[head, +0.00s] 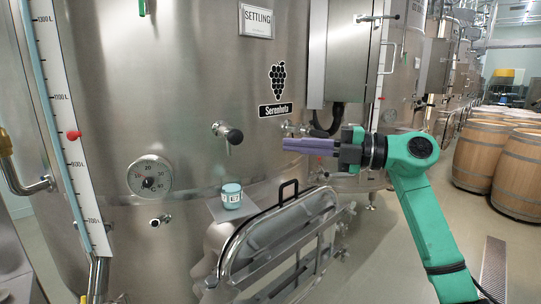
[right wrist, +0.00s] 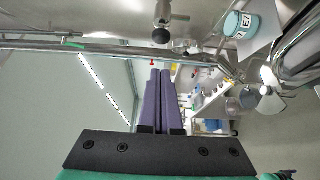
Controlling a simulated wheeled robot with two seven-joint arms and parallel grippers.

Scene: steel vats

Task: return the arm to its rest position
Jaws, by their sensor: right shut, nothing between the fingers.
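My right arm is green and comes in from the lower right in the head view. Its right gripper (head: 285,145) points left in front of the steel vat (head: 215,75), with its purple fingers together and nothing between them. In the right wrist view the two purple fingers (right wrist: 160,72) also lie side by side, closed and empty. The gripper is to the right of a tap with a black knob (head: 233,136); I cannot tell the exact gap between them. My left gripper is not in view.
A small teal jar (head: 231,196) stands on a ledge above the vat's hatch (head: 285,245). A dial (head: 149,177) and a level scale (head: 70,150) are on the left. A grey box (head: 347,60) hangs behind the arm. Barrels (head: 515,170) stand at the right beside open floor.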

